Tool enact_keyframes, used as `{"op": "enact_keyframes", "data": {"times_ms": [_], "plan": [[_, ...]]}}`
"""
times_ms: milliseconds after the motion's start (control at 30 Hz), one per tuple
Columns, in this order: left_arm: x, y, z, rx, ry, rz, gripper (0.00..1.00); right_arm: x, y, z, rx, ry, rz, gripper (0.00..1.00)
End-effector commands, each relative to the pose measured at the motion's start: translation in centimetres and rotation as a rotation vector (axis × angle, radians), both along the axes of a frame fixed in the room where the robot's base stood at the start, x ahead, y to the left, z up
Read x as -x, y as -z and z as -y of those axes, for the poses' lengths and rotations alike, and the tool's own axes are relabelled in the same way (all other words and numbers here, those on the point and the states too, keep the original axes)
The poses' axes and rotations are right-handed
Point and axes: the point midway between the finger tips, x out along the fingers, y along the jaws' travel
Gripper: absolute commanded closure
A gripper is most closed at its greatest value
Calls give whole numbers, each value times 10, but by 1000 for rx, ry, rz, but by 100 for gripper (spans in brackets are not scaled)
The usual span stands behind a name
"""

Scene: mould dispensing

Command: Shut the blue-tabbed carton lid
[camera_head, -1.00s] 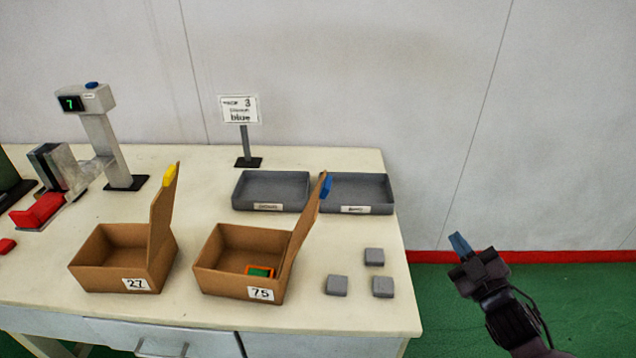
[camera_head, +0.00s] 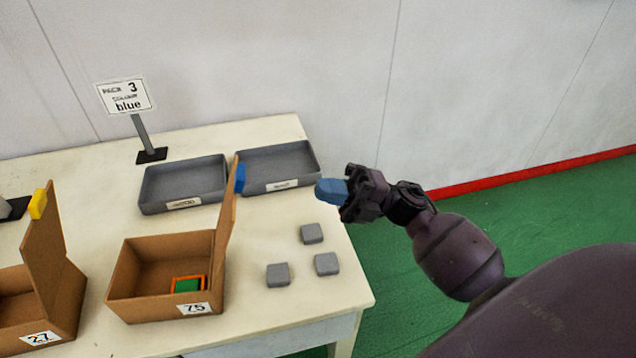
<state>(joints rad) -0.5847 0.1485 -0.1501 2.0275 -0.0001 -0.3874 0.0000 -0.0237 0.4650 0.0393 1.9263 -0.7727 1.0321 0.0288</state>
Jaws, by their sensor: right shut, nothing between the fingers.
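The blue-tabbed carton (camera_head: 150,302), labelled 75, stands on the table with its lid (camera_head: 228,215) raised upright at its right side. The blue tab (camera_head: 240,178) sits at the lid's top edge. An orange-rimmed green piece (camera_head: 188,285) lies inside the carton. My right gripper (camera_head: 330,191) is shut and empty, its blue fingers pointing left. It hangs in the air to the right of the lid, near the table's right edge, apart from the lid. My left gripper is not in view.
A second carton (camera_head: 62,312), labelled 27, has a raised yellow-tabbed lid (camera_head: 42,245). Two grey trays (camera_head: 150,207) (camera_head: 313,163) lie behind. Several grey blocks (camera_head: 278,275) sit right of the carton. A sign (camera_head: 126,96) reads blue, 3.

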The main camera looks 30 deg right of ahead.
Motion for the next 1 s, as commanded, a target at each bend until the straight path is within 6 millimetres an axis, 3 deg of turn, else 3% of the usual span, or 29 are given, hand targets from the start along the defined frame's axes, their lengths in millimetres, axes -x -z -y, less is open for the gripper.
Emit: {"op": "enact_keyframes", "data": {"times_ms": [600,1000], "plan": [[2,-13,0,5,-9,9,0,-35,-40,-88,-3,0,1,100],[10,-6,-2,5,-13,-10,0,-40,-44,-100,-2,2,-2,100]]}}
